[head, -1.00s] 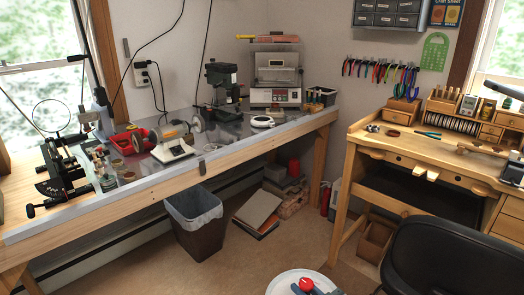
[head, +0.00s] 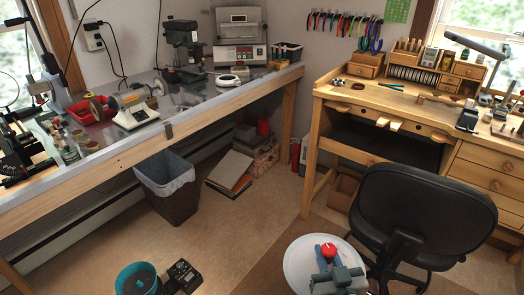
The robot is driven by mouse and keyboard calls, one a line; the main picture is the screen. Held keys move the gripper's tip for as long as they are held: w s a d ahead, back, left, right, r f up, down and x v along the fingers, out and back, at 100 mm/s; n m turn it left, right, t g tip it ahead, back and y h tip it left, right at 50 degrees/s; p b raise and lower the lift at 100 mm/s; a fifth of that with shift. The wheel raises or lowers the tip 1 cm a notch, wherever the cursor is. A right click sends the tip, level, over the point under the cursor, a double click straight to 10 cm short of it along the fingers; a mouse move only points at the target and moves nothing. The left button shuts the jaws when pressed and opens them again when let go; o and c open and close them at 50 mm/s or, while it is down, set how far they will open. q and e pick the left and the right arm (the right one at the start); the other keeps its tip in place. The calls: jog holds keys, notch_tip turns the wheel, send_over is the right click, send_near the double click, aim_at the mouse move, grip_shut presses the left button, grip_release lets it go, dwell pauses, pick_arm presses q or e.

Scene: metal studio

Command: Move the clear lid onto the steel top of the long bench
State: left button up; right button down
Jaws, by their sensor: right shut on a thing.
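The clear lid (head: 298,262) is a pale, see-through disc with a red knob (head: 329,250), low in the head view right of centre. My right gripper (head: 329,258), blue-grey, is shut on the lid at the knob and holds it above the floor; the gripper and wrist cover part of the disc. The steel top (head: 190,98) of the long bench runs along the left and back, with the lid in front of it and to its right. My left gripper is not in view.
A grinder (head: 132,108), a red tray (head: 88,109), a drill press (head: 184,52) and a white round item (head: 228,81) stand on the steel top. Bare steel shows between them. A bin (head: 167,185) stands below. A black chair (head: 423,215) is at right. A teal round thing (head: 137,279) is at bottom left.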

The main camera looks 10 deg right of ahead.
aim_at(302, 253)
jog(key=w+a+r+n+g+y, duration=0.3)
jog(key=w+a+n+g+y, duration=0.25)
jog(key=a+y, duration=0.3)
jog(key=w+a+r+n+g+y, duration=0.35)
jog(key=a+n+y, duration=0.35)
jog(key=a, duration=0.3)
jog(key=s+d+f+m+t+h, duration=0.1)
jog(key=d+f+m+t+h, duration=0.1)
jog(key=d+f+m+h, duration=0.1)
jog(key=s+d+f+m+t+h, duration=0.1)
jog(key=d+f+m+t+h, duration=0.2)
jog(key=d+h, duration=0.1)
jog(key=s+d+f+m+t+h, duration=0.2)
jog(key=d+f+m+t+h, duration=0.1)
jog(key=d, duration=0.3)
jog(key=shift+f+h, duration=0.2)
jog(key=shift+h, duration=0.05)
jog(key=s+d+r+m+h, duration=0.1)
jog(key=s+d+m+h, duration=0.1)
jog(key=s+d+h, duration=0.1)
jog(key=s+d+r+m+t+h, duration=0.1)
jog(key=d, duration=0.1)
jog(key=shift+s+r+h, duration=0.25)
jog(key=shift+r+h, duration=0.05)
jog(key=shift+s+d+r+m, duration=0.2)
jog(key=shift+s+d+m, duration=0.05)
jog(key=shift+w+a, duration=0.1)
